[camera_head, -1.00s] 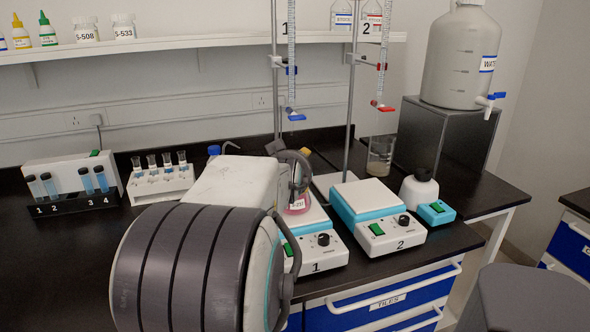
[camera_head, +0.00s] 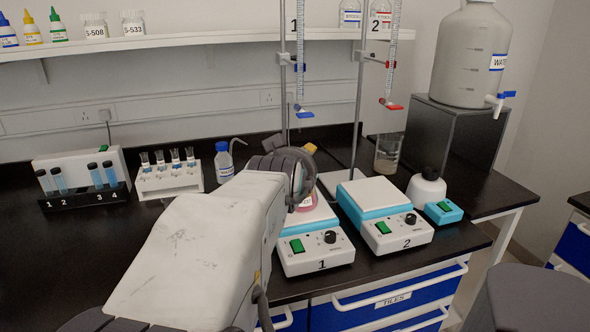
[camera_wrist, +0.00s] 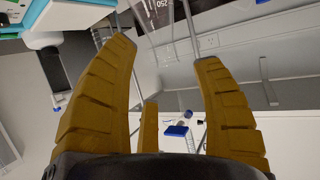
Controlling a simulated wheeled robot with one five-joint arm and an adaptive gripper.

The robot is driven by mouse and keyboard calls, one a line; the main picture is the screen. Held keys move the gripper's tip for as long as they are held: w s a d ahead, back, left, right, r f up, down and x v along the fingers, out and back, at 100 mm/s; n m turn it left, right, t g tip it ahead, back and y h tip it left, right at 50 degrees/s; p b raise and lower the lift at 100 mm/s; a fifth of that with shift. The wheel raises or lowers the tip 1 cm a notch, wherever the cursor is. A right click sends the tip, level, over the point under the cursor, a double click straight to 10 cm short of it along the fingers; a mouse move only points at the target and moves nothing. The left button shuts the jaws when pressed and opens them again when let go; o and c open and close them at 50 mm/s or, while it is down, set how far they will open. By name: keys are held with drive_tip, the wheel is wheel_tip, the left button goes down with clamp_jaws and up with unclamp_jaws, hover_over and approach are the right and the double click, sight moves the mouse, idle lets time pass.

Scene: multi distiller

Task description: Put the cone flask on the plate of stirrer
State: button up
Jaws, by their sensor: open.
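The cone flask (camera_head: 305,203), with pink liquid and a white label, is at the plate of stirrer 1 (camera_head: 319,218) in the head view. My arm hides part of it, and I cannot tell whether its base fully rests on the plate. In the wrist view, clear glass marked 250 (camera_wrist: 162,10) shows at the top, just beyond my fingertips. Stirrer 2 (camera_head: 402,233) has an empty white plate.
Burette stands rise behind both stirrers. A blue-capped bottle (camera_head: 223,162) and a vial rack (camera_head: 168,177) are on the left. A water tank (camera_head: 467,60) stands on a dark box.

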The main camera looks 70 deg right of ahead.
drive_tip(key=shift+v, duration=1.75)
drive_tip(key=w+a+f+n+t+y, duration=0.2)
drive_tip(key=w+a+f+n+y, duration=0.2)
drive_tip(key=w+a+f, duration=0.3)
drive_tip(key=w+a+f+n+t+y, duration=0.1)
drive_tip(key=w+a+f+n+y, duration=0.3)
drive_tip(key=w+a, duration=0.45)
drive_tip(key=s+a+f+n+g+y, duration=0.1)
drive_tip(key=a+f+n, duration=0.3)
drive_tip(key=a, duration=0.7)
drive_tip(key=s+a+f+n+g+y, duration=0.2)
drive_tip(key=s+a+f+n+y, duration=0.2)
drive_tip(key=a, duration=0.6)
drive_tip(key=shift+s+a+f, duration=0.15)
drive_tip(key=shift+a+f, duration=0.2)
drive_tip(key=shift+f, duration=0.9)
